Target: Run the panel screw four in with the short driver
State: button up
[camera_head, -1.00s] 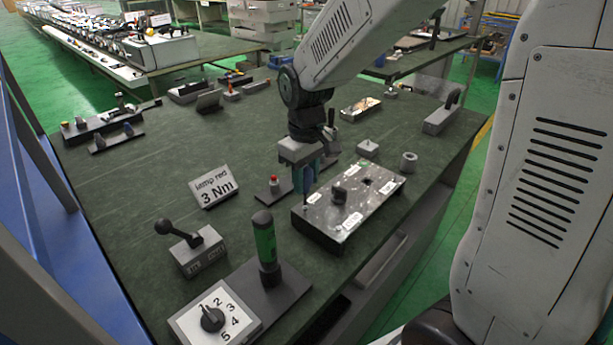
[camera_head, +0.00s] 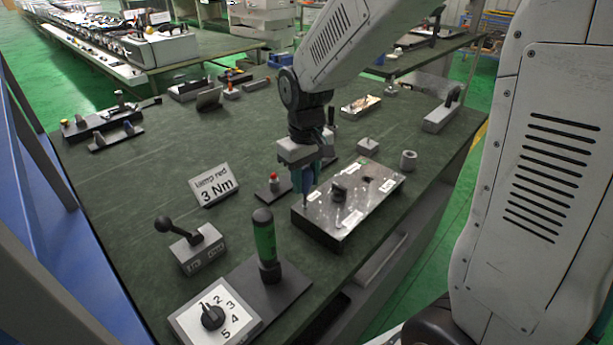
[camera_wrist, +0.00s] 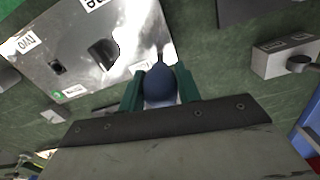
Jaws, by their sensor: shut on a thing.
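The metal panel (camera_head: 346,222) lies on the green bench, with a dark knob (camera_head: 339,193), a dark hole and small white labels on top. The panel (camera_wrist: 90,45) fills the upper left of the wrist view. My gripper (camera_head: 308,180) points down above the panel's left corner. It is shut on a short driver with a rounded dark blue handle (camera_wrist: 159,86), seen between the green fingers in the wrist view. The driver's tip is at or just above the panel's corner; I cannot tell whether it touches. Screw four cannot be made out under the tip.
In front are a green-banded cylinder (camera_head: 265,243), a numbered dial box (camera_head: 214,315) and a lever box (camera_head: 197,248).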

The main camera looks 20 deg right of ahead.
jog(key=shift+m, duration=1.2)
jog(key=m, duration=0.4)
jog(key=shift+a, duration=0.1)
jog(key=shift+f, duration=0.1)
jog(key=m, duration=0.4)
